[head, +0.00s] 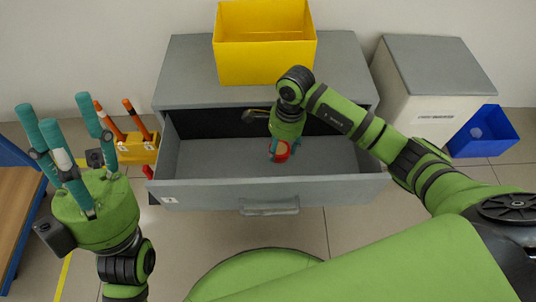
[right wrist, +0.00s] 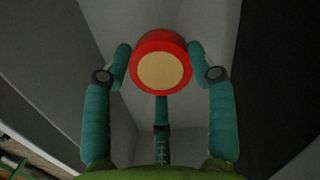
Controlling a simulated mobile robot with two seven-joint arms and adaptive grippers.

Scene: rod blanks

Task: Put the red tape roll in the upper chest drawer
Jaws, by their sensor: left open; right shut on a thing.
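The red tape roll (head: 281,152) is held by my right gripper (head: 279,150), over the inside of the open upper drawer (head: 220,160). In the right wrist view the roll (right wrist: 160,65) shows a tan end face and a red rim, with the teal fingers (right wrist: 160,75) touching it on both sides. I cannot tell whether the roll touches the drawer floor. The grey chest (head: 185,75) stands behind the pulled-out drawer. My left gripper (head: 60,130) is open and empty, raised at the left, apart from the chest.
A yellow bin (head: 265,62) stands on top of the chest. A yellow holder (head: 138,152) with orange-handled tools is left of the drawer. A grey-lidded white cabinet (head: 425,100) and a blue bin (head: 485,135) are at the right. The drawer's left part is clear.

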